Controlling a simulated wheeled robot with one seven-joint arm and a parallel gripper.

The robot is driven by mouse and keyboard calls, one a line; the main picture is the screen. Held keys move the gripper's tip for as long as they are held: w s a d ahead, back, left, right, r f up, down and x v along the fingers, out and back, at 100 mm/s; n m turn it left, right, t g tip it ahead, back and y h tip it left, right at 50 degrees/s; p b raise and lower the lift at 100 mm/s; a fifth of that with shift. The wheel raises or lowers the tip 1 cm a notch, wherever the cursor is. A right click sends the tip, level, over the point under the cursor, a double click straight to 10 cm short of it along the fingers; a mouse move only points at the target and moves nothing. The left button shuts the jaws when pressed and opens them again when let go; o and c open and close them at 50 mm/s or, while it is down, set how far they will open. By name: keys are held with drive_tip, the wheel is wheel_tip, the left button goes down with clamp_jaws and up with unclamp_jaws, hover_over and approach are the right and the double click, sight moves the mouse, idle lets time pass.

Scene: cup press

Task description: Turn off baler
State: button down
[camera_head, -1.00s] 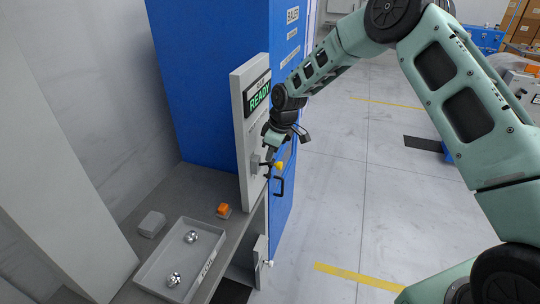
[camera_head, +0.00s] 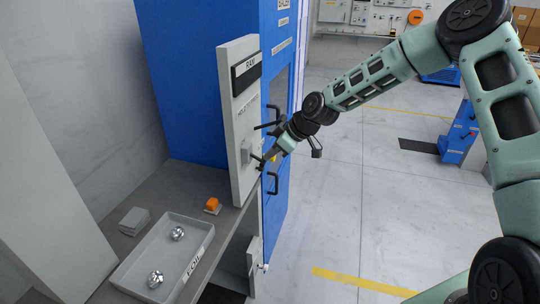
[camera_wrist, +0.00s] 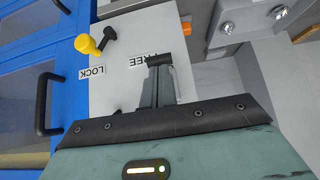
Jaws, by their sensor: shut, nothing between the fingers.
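The baler (camera_head: 190,75) is a tall blue cabinet with a grey control panel (camera_head: 240,105) on its near side. The panel's display (camera_head: 246,74) under the "RAM" label is dark. A grey box (camera_head: 246,150) sits low on the panel. My gripper (camera_head: 264,162) is shut and empty, close to the panel's lower right edge. In the wrist view my gripper (camera_wrist: 158,72) is in front of the plate (camera_wrist: 140,30) marked "LOCK" and "FREE", its tips by "FREE". I cannot tell whether the fingers touch the plate.
Black door handles (camera_head: 273,182) stick out beside my gripper. A grey tray (camera_head: 143,250) with two shiny crumpled pieces (camera_head: 177,233) lies on the bench, near an orange button (camera_head: 212,204) and a grey block (camera_head: 134,221). Open floor (camera_head: 360,200) lies to the right.

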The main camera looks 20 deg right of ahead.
drive_tip(key=shift+f+b, duration=0.35)
drive_tip(key=shift+f, duration=0.15)
drive_tip(key=shift+f, duration=0.1)
idle(0.4)
